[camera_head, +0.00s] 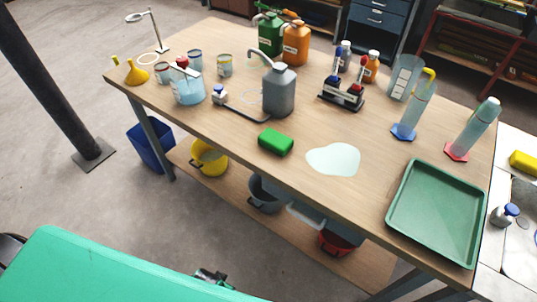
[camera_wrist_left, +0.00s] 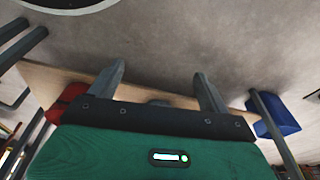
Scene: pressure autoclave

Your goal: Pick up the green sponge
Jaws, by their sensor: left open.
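The green sponge (camera_head: 275,142) lies on the wooden table (camera_head: 245,127) near its front edge, just left of a pale puddle (camera_head: 333,159). It is a bright green block, and nothing touches it. My left gripper (camera_wrist_left: 160,72) shows in the left wrist view with its two fingers apart and nothing between them. The sponge cannot be made out in that view. My right gripper is not in view.
A grey canister (camera_head: 279,92) stands behind the sponge. A green tray (camera_head: 437,212) lies at the table's right end. Blue-based (camera_head: 404,131) and red-based (camera_head: 457,151) cylinders stand beyond it. A blue bin (camera_head: 150,146) is on the floor at left.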

